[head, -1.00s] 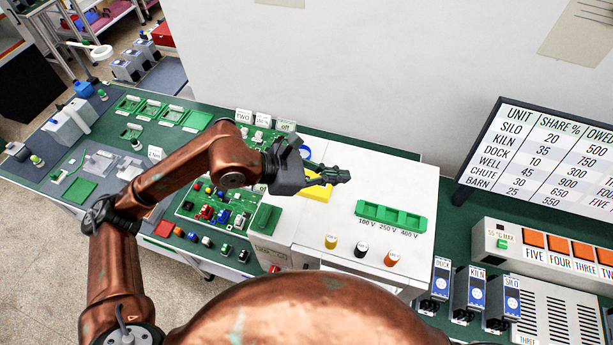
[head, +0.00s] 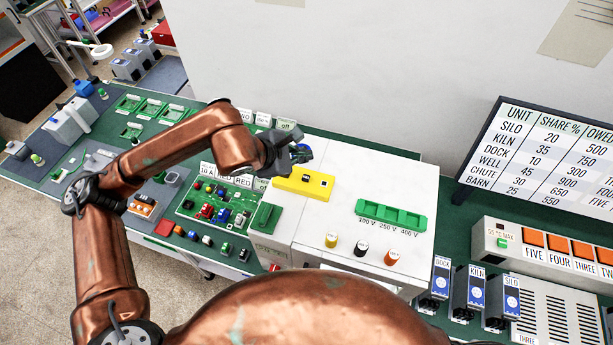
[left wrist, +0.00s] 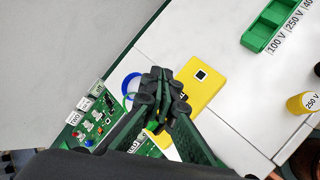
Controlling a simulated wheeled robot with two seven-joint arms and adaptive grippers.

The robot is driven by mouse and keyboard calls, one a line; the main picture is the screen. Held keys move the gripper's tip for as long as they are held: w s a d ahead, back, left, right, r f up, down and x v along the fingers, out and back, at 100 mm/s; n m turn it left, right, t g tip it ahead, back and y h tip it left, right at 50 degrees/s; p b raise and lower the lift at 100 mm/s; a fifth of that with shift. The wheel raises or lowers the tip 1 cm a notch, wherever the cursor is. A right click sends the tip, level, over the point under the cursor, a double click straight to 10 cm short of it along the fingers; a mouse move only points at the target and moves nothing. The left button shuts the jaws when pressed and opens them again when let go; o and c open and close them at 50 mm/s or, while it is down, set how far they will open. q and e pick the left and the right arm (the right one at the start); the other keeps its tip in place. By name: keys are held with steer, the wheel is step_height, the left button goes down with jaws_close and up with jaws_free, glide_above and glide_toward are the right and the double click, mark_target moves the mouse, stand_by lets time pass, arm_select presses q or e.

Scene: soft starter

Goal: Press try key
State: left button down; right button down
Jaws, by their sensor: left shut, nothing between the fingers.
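A yellow block (head: 291,184) sits on the white cabinet top (head: 340,190), left of a green three-slot holder (head: 392,216). In the left wrist view the yellow block (left wrist: 212,66) shows a black square key with a light border (left wrist: 201,75). No label reading "try" is legible. My left gripper (head: 301,153) is shut and empty, just behind the yellow block. In the left wrist view its fingers (left wrist: 160,76) cover part of the block's left end; I cannot tell whether they touch it. My right gripper is not in view.
A blue ring (left wrist: 130,84) lies beside the fingers, partly hidden. Yellow, black and orange posts (head: 361,248) stand along the cabinet front. A green circuit board (head: 216,207) with small parts lies to the left. The cabinet's right side is clear.

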mark_target(304, 179)
arm_select(q)
step_height(304, 179, down, 4)
steer(key=shift+r, duration=0.1)
step_height(304, 179, down, 2)
steer(key=shift+f+b, duration=0.1)
steer(key=shift+b, duration=0.95)
steer(key=shift+f+b, duration=0.5)
steer(key=shift+b, duration=0.1)
steer(key=shift+f+b, duration=0.4)
steer(key=shift+b, duration=0.45)
